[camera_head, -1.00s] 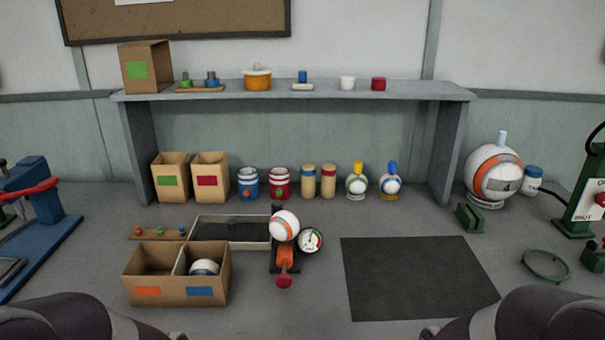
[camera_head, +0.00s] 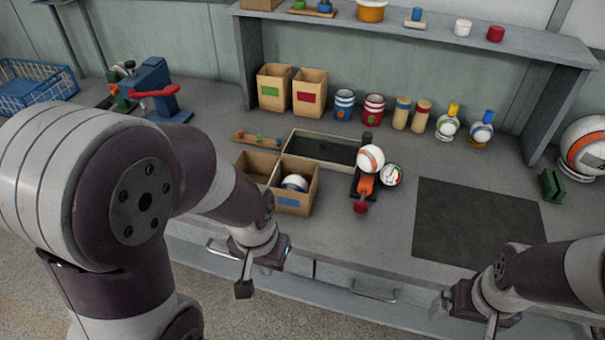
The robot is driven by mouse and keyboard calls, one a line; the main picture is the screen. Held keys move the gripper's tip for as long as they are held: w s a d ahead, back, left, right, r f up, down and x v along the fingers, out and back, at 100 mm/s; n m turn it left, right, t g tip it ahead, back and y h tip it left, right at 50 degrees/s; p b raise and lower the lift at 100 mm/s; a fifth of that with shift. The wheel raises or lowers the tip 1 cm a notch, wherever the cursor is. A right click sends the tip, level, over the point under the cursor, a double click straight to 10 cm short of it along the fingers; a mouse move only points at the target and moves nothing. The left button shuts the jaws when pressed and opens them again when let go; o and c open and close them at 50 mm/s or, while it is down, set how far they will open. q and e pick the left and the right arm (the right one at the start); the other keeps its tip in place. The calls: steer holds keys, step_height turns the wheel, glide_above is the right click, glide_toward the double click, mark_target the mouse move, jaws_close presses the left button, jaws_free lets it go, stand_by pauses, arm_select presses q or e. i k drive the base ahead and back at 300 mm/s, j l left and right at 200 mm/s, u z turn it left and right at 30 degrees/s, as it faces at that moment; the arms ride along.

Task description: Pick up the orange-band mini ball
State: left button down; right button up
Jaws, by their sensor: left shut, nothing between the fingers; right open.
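The orange-band mini ball (camera_head: 370,158) is white with an orange band and sits on a small stand with an orange lever and red knob (camera_head: 362,190). A round gauge (camera_head: 392,175) is beside it on the right. My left gripper (camera_head: 243,289) is shut and empty in front of the counter's edge, below and left of the ball. My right gripper (camera_head: 463,316) is open and empty, low at the front right, well apart from the ball. A larger white ball with an orange band (camera_head: 583,148) is at the right edge, partly cut off.
A cardboard box (camera_head: 297,202) with a blue label holds a blue-band ball (camera_head: 294,183), left of the stand. A black-floored tray (camera_head: 300,140) lies behind it. A dark mat (camera_head: 478,222) lies clear on the right. Cans, cylinders and bottles stand under the shelf (camera_head: 420,30).

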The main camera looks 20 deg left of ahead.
mark_target(371, 159)
steer(key=i+z, duration=0.95)
steer(key=k, duration=0.1)
